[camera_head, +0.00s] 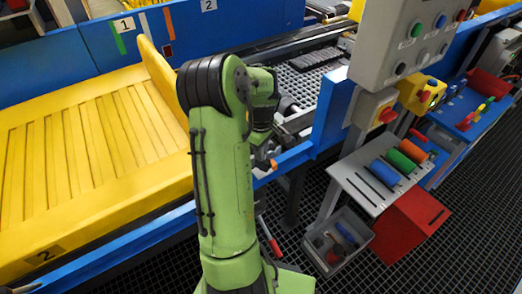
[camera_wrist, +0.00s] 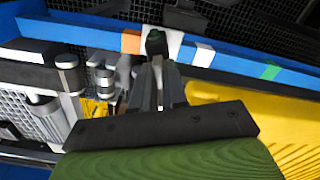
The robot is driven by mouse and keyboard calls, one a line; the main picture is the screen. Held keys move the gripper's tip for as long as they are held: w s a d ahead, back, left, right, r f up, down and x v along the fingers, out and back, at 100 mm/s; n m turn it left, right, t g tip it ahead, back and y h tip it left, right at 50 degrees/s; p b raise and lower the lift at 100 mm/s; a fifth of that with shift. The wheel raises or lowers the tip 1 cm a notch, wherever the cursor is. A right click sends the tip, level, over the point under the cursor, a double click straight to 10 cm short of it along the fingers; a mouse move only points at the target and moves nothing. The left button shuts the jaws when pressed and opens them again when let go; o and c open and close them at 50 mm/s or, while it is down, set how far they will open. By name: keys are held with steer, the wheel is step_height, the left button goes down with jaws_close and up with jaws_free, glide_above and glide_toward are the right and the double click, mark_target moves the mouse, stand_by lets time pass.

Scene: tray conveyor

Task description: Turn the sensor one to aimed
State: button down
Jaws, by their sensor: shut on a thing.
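The sensor sits by a white plate (camera_wrist: 173,44) on the blue rail (camera_wrist: 235,63). An orange mark (camera_wrist: 131,41) is just left of it, a white mark (camera_wrist: 204,54) to its right and a green mark (camera_wrist: 271,71) farther right. In the head view my arm mostly hides the sensor. I cannot tell which mark it faces.
A yellow slatted chute (camera_head: 90,130) lies left of my arm. A grey button box (camera_head: 405,40) stands right, above a yellow switch box (camera_head: 421,93). A grey bin (camera_head: 338,240) and red box (camera_head: 410,220) are below. Metal rollers (camera_wrist: 67,75) lie left of my fingers.

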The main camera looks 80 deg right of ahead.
steer(key=m+p, duration=0.1)
steer(key=m, duration=0.1)
steer(key=shift+r+m, duration=0.1)
steer(key=shift+m, duration=1)
steer(key=c, duration=1.2)
jaws_free()
steer(key=shift+o, duration=0.2)
step_height(320, 180, up, 16)
steer(key=p, duration=0.4)
steer(key=shift+f+p, duration=0.2)
steer(key=shift+p, duration=0.15)
